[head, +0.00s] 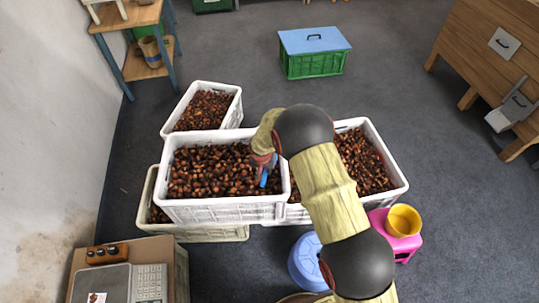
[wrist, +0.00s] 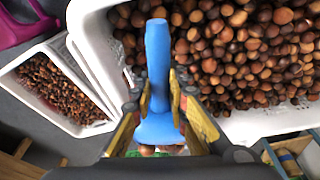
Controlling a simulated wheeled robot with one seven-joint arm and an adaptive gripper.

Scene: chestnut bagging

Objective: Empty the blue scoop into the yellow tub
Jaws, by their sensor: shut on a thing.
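The blue scoop (head: 264,178) is in my gripper (head: 263,158), over the right part of the chestnut-filled front white crate (head: 222,211). In the wrist view the fingers (wrist: 160,105) are shut on the blue scoop (wrist: 158,60), one on each side. A few brown chestnuts show at the scoop's lower end in that view; how full it is cannot be told. The yellow tub (head: 404,220) stands on a pink stool (head: 405,243) at the right in the head view, apart from my gripper. The tub's inside is only partly seen.
Another white crate of chestnuts (head: 393,176) is partly behind my arm. A further crate (head: 232,116) stands behind. A blue round stool (head: 304,262) is near the pink one. A scale (head: 120,284) sits at front left.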

